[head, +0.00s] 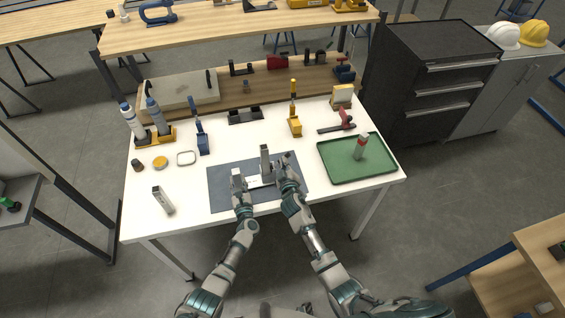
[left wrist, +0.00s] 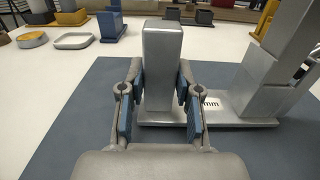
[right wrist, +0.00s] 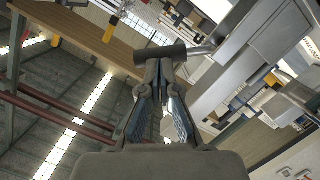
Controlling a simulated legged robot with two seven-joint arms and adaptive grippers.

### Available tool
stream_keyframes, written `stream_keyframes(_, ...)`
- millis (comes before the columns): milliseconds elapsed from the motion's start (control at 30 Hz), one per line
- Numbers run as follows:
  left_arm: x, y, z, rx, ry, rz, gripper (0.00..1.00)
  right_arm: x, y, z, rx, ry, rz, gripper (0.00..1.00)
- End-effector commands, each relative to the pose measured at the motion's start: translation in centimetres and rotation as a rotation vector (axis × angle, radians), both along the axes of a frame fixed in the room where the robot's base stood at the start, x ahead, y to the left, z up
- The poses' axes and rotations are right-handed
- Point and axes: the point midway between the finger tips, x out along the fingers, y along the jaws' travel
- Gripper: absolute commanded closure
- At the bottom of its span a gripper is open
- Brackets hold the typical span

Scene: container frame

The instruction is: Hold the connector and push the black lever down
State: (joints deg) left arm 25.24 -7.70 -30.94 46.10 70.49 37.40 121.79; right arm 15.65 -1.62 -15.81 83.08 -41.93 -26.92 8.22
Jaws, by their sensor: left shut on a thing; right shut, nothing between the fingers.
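The connector is a grey metal piece on the dark mat (head: 222,198). It has a flat base (left wrist: 238,112), an upright grey block (left wrist: 162,60) at one end and a taller stepped post (head: 265,158) at the other. My left gripper (head: 239,176) is shut on the upright block, one finger on each side. The black lever (right wrist: 160,53) shows in the right wrist view as a dark cylinder on a metal rod from the post. My right gripper (right wrist: 160,68) is shut and empty, its fingertips right at the lever. I cannot tell whether they touch.
A green tray (head: 335,172) with a red-topped grey bottle (head: 361,147) is to the right. A blue tool (head: 202,138) and a yellow tool (head: 295,118) stand behind the mat. The white table between them is partly clear.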

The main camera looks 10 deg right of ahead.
Motion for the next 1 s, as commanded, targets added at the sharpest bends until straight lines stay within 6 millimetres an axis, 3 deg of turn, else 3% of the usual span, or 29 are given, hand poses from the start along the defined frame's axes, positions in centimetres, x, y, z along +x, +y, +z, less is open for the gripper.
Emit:
stream_keyframes(733,0.1,-0.1,0.3,-0.005,-0.005,0.000,1.00,0.0,-1.3,-1.1,0.262,0.018,-0.012,1.00)
stream_keyframes(1000,0.1,-0.1,0.3,-0.004,-0.005,0.000,1.00,0.1,-1.4,-1.2,0.276,0.019,-0.012,1.00)
